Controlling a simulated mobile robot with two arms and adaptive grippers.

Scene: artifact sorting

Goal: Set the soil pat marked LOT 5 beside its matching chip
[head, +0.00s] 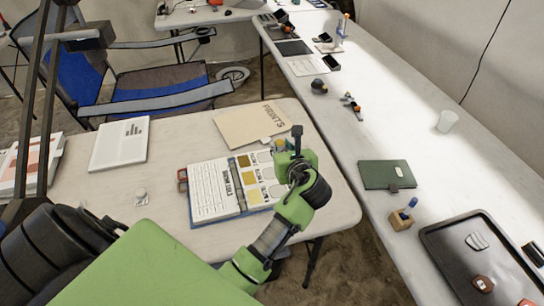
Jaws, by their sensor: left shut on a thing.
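My left gripper (284,148) is over the upper right part of an open chart book (215,187) on the near table. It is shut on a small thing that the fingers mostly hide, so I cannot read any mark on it. The book's left page has printed lines. My gripper and wrist cover part of the right page. I cannot pick out a LOT 5 label. My right gripper is not in view.
A tan folder (238,126) lies just behind the book. A white booklet (119,144) and a small pale object (141,195) lie to the left. A dark tray (468,251), a green case (386,175) and a white cup (447,121) stand on the right table. A gap separates the tables.

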